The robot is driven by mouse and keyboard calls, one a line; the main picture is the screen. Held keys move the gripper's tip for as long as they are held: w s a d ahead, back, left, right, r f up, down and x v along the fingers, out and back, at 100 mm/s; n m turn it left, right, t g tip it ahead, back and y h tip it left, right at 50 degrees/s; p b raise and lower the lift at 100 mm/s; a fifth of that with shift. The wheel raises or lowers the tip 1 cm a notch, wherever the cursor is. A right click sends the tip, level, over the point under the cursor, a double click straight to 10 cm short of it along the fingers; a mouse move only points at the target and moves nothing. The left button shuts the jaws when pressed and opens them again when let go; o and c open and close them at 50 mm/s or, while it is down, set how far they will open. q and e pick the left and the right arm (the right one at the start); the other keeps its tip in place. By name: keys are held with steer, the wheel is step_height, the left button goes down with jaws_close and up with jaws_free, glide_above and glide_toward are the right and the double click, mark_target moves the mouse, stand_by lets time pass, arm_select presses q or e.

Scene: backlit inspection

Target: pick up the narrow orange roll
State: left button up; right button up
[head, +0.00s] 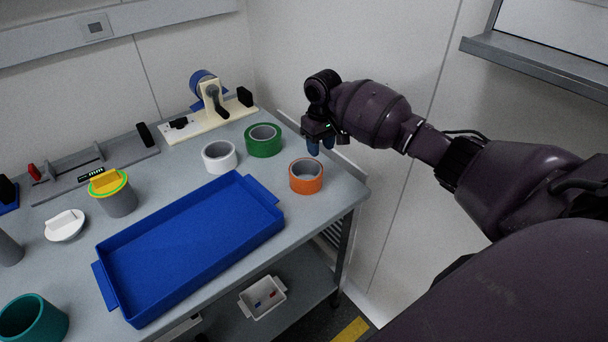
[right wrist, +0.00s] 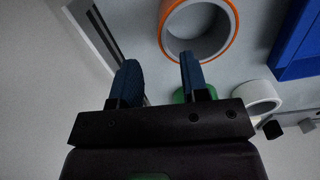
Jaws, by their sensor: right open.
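The narrow orange roll (head: 306,177) lies flat near the right edge of the grey table, with a grey core and an open hole. In the right wrist view the orange roll (right wrist: 232,30) shows at the top, just beyond the fingertips and partly cut off by the frame edge. My right gripper (head: 320,148) is open and empty, above and slightly behind the roll at the table's right side. Its two blue fingers (right wrist: 158,75) point toward the roll, apart from it. My left gripper is not in view.
A green roll (head: 263,140) and a white roll (head: 219,156) lie close behind and left of the orange roll. A blue tray (head: 278,218) fills the table's middle. A tape dispenser (head: 212,100) stands at the back, and a wall is right of the table.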

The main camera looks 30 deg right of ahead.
mark_target(318, 162)
steer(key=f+b, duration=0.1)
steer(key=f, duration=0.3)
steer(key=f+b, duration=0.1)
steer(key=f, duration=0.3)
steer(key=shift+w+a+f, duration=0.1)
steer(key=shift+w+f, duration=0.1)
steer(key=shift+f, duration=0.1)
steer(key=shift+r, duration=0.1)
steer(key=shift+c, duration=0.3)
jaws_close()
